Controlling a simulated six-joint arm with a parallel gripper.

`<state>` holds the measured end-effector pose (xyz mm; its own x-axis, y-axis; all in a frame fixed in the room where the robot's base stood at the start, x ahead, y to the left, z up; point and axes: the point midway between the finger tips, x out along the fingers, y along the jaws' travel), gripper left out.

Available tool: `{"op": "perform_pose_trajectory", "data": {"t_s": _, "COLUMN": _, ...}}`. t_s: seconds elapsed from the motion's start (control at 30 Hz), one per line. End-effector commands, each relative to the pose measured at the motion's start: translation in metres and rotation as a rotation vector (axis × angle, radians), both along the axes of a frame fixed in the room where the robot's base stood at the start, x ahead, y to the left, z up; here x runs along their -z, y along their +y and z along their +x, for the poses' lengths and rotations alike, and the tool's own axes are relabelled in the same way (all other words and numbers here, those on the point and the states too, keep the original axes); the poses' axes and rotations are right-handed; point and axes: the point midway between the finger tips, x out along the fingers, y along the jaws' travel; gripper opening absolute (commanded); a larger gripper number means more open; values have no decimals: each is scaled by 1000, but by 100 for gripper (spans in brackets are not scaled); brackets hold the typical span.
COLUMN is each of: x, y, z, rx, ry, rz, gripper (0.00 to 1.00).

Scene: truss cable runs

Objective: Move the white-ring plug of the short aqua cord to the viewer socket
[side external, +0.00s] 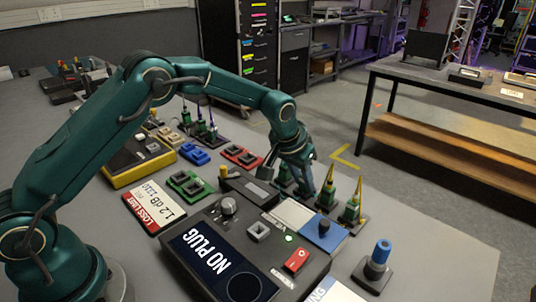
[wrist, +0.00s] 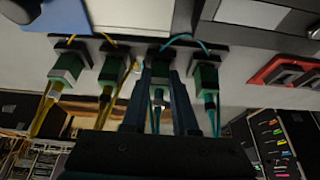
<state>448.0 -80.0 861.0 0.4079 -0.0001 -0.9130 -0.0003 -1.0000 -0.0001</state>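My gripper (wrist: 161,78) points at a row of green plugs, with one finger on each side of a plug (wrist: 158,68) that has an aqua cord end and a pale band behind its body. Whether the fingers press on it is not clear. A short aqua cord arcs from there to another green plug (wrist: 206,82) beside it. In the side view my gripper (side external: 299,180) is down at the plug row and hides part of it. The viewer (side external: 228,262) shows "NO PLUG" on its screen. A grey square socket (side external: 258,231) on its top looks empty.
Two green plugs with yellow cords (wrist: 65,70) stand on the other side in the wrist view. A blue-capped tool (side external: 377,266), a blue-and-white pad (side external: 318,228), and red (side external: 241,155), green (side external: 186,185) and blue (side external: 194,153) socket blocks lie around.

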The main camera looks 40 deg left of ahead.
Motion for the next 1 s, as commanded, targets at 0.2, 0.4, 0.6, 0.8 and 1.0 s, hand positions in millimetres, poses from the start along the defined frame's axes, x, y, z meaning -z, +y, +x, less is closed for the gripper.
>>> {"op": "perform_pose_trajectory", "data": {"t_s": 0.2, "x": 0, "y": 0, "z": 0, "rx": 0, "ry": 0, "rz": 0, "gripper": 0}}
{"op": "perform_pose_trajectory", "data": {"t_s": 0.4, "x": -3, "y": 0, "z": 0, "rx": 0, "ry": -2, "rz": 0, "gripper": 0}}
{"op": "perform_pose_trajectory", "data": {"t_s": 0.6, "x": -13, "y": 0, "z": 1, "rx": 0, "ry": -2, "rz": 0, "gripper": 0}}
{"op": "perform_pose_trajectory", "data": {"t_s": 0.8, "x": -22, "y": 0, "z": 1, "rx": 0, "ry": -3, "rz": -1, "gripper": 0}}
{"op": "perform_pose_trajectory", "data": {"t_s": 1.0, "x": -32, "y": 0, "z": 1, "rx": 0, "ry": -2, "rz": 0, "gripper": 0}}
